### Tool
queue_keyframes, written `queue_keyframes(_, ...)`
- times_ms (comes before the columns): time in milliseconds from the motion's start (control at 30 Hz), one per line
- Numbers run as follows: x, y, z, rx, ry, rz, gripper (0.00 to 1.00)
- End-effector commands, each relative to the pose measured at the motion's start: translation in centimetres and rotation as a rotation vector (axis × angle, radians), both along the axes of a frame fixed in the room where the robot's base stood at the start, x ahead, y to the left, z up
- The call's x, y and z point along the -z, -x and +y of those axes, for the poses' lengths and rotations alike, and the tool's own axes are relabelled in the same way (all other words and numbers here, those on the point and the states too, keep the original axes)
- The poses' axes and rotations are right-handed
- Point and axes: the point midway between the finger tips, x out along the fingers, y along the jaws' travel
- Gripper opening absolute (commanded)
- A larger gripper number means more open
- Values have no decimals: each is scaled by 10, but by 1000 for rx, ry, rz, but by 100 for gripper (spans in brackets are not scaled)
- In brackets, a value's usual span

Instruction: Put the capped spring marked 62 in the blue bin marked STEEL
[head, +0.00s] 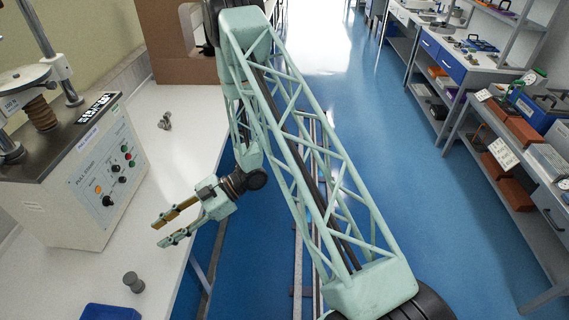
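My gripper (160,233) is over the front edge of the white bench (172,185), its two fingers apart and nothing between them. A small grey spool-like piece with wider ends (133,282) stands on the bench, below my gripper in the picture and apart from it. It may be a capped spring, but no number is readable. A small grey cluster of parts (165,121) lies farther back on the bench; its shape is unclear. A blue object (110,313), possibly a bin, is cut off by the bottom edge. No STEEL marking is visible.
A tester with a control panel (105,175) fills the bench's left side. A brown cabinet (165,45) stands at the back. Bench space between the tester and my gripper is clear. Shelves and benches with equipment (480,100) line the right, across the blue floor.

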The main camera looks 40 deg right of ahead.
Motion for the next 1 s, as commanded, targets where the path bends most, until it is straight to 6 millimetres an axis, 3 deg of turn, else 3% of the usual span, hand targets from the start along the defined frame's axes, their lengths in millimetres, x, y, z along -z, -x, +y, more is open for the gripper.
queue_keyframes(500, -43, -73, -39, 161, 266, -71, 35)
queue_keyframes(1000, -108, -120, -91, 355, 478, -103, 35)
